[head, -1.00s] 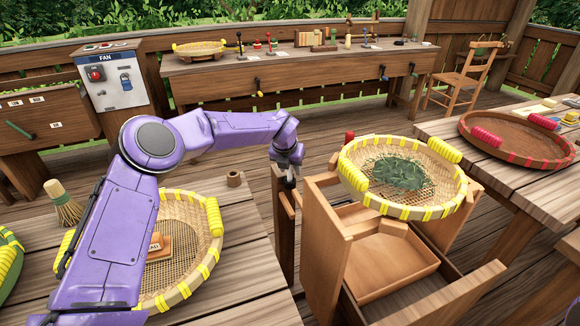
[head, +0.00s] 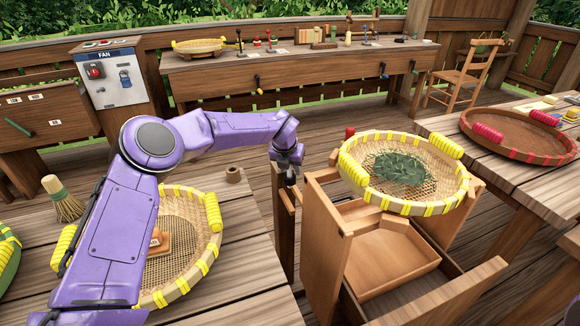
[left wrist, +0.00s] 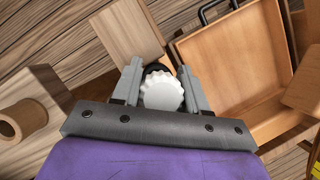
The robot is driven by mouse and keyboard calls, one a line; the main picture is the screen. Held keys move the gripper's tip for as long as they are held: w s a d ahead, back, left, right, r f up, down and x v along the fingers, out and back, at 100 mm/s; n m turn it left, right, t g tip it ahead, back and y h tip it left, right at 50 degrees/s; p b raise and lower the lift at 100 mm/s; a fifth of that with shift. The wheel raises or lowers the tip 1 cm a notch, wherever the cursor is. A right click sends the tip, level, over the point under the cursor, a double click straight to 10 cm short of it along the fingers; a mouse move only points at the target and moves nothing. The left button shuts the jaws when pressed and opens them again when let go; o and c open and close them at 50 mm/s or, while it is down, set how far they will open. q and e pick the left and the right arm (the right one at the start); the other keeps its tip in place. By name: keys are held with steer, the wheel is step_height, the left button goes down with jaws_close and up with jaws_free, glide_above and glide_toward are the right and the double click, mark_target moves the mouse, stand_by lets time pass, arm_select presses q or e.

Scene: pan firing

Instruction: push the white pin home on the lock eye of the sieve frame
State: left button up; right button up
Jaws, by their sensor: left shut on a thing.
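The white pin's ribbed round head (left wrist: 161,91) shows in the left wrist view, between the two fingers of my left gripper (left wrist: 160,74). The fingers are shut on it from both sides. A dark ring shows just beyond the head; I cannot tell how far the pin sits in it. In the head view my left gripper (head: 290,180) points down at the left side of the wooden sieve frame (head: 328,250), and the pin is hidden there. A yellow-bound sieve (head: 448,203) with green leaves (head: 398,168) rests on top of the frame. My right gripper is not in view.
A wooden drawer (head: 392,262) sits low in the frame. A red-gripped tray (head: 520,135) lies on the right table.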

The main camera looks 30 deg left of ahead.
arm_select(q)
steer(key=shift+r+p, duration=1.85)
steer(key=shift+r, duration=1)
steer(key=shift+f+b, duration=2.2)
steer(key=shift+f, duration=0.8)
steer(key=shift+r, duration=0.15)
steer(key=shift+r+p, duration=0.35)
steer(key=shift+p, duration=0.1)
steer(key=shift+r+p, duration=1.65)
steer(key=shift+r, duration=0.85)
steer(key=shift+f+b, duration=1.85)
steer(key=shift+f, duration=0.8)
